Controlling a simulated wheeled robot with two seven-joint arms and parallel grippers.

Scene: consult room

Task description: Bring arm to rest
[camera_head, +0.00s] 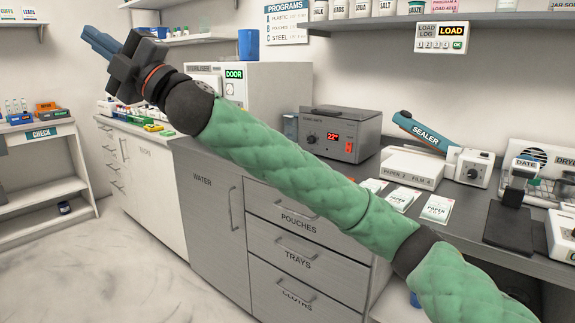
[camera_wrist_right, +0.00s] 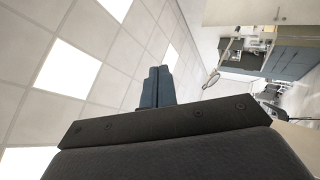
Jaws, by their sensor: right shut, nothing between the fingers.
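My right arm, in a green quilted sleeve, crosses the head view from the lower right to the upper left. My right gripper (camera_head: 98,42) is at its far end, raised above counter height in front of the back wall. Its blue fingers are together with nothing between them. In the right wrist view the fingers (camera_wrist_right: 158,86) are also shut, against ceiling panels. My left gripper does not show in either view.
Under my arm are grey drawers (camera_head: 285,258) and a counter with a grey heater box (camera_head: 340,133), a sealer (camera_head: 428,132) and paper packs (camera_head: 437,208). A steriliser cabinet (camera_head: 285,95) stands behind the arm. A check shelf (camera_head: 40,145) is at left. The floor (camera_head: 110,270) at lower left is clear.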

